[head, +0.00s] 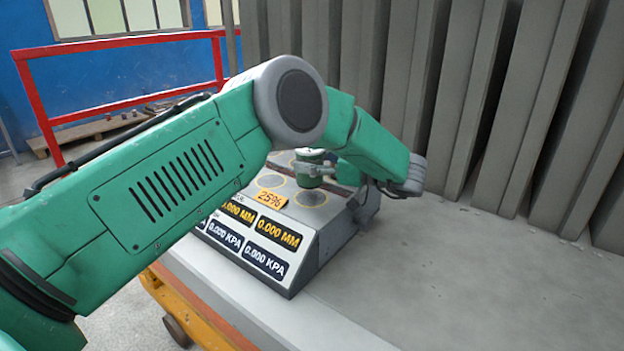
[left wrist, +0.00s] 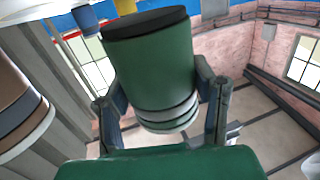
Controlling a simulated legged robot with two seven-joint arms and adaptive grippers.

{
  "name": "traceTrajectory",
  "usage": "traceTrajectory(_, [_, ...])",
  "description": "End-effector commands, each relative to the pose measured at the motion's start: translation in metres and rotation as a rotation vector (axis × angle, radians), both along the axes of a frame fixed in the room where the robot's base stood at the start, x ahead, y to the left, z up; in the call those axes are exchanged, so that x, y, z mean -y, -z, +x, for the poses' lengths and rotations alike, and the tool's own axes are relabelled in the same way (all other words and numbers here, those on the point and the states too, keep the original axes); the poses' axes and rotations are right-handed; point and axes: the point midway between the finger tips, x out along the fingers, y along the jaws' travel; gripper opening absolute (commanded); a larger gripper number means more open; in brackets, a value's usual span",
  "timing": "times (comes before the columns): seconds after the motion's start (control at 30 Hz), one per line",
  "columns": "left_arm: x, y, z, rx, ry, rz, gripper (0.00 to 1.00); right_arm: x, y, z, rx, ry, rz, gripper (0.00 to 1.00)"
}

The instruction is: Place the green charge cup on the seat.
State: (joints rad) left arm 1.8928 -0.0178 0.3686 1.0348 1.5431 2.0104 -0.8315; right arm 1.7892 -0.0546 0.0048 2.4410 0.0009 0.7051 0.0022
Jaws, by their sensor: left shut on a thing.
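The green charge cup (head: 309,172) is held upright in my left gripper (head: 318,170) over the top of the grey console. In the left wrist view the green cup (left wrist: 152,75), with a dark end and pale bands, sits between the two fingers of my left gripper (left wrist: 162,112). A round seat mark (head: 311,198) with a yellowish ring shows just below the cup in the head view. Another round mark (head: 271,181) lies to its left. I cannot tell whether the cup touches the surface. My right gripper is not in view.
The console (head: 290,245) carries displays and an orange "25%" tag (head: 271,198). Tall grey panels (head: 480,95) stand behind. Bare grey bench (head: 450,270) lies to the right. A red rail (head: 130,103) is at left. A brown cylinder (left wrist: 18,100) shows in the left wrist view.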

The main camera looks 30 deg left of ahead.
Motion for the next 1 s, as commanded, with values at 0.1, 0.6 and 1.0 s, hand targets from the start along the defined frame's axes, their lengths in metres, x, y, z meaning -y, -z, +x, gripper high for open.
traceTrajectory(0.1, [0.001, 0.009, 0.0, 0.001, 0.0, 0.001, 0.07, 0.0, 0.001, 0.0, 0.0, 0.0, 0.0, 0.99])
traceTrajectory(0.6, [0.0, 0.038, 0.0, 0.002, 0.0, 0.0, 0.07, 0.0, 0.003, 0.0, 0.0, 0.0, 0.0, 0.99])
traceTrajectory(1.0, [0.0, 0.039, 0.0, 0.001, 0.001, 0.0, 0.72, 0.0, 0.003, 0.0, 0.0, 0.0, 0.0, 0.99])
